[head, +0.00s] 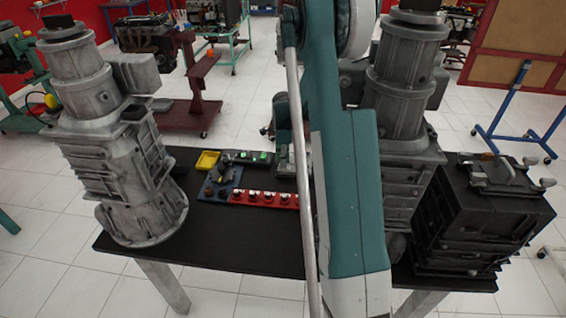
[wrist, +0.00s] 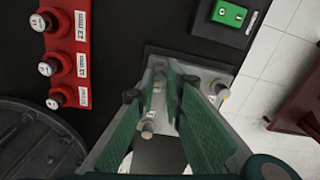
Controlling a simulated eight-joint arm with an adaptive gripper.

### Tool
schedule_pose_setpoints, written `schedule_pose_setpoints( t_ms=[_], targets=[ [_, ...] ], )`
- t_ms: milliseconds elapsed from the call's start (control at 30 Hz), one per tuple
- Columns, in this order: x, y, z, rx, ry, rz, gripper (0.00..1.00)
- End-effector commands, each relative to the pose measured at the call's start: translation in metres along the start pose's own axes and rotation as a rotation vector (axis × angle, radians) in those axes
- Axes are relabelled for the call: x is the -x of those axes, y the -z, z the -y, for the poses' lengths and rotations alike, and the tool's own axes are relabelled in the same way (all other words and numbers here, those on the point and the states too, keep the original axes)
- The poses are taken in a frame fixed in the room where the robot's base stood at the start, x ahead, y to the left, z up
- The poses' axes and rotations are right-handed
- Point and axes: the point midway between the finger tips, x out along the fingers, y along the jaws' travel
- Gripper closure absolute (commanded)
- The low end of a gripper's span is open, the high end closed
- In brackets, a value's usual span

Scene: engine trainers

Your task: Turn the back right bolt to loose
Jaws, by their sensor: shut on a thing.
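In the wrist view a pale metal plate (wrist: 205,66) carries upright bolts with light tags beside them. One bolt (wrist: 148,127) shows at the near side of the plate, and another bolt (wrist: 219,88) stands at its right. My gripper (wrist: 165,82) reaches over the plate with its green fingers close together, shut on a bolt whose body is mostly hidden between them. I cannot tell for certain which bolt it is. In the head view the plate (head: 285,162) shows only partly, behind my teal arm.
A red strip with labelled knobs (head: 265,199) and a blue tray (head: 220,184) lie on the black table (head: 215,250). A yellow bin (head: 207,161) and a box with green switches (wrist: 229,14) are close by. Large grey gearboxes (head: 118,150) flank the table's middle.

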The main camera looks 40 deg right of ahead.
Motion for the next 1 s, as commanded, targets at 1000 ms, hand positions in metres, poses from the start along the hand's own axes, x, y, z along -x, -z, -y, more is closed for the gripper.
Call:
schedule_pose_setpoints(
  t_ms=[1000],
  targets=[
    [-0.0001, -0.0007, 0.0015, 0.945, 0.003, 0.0, 1.0]
  ],
)
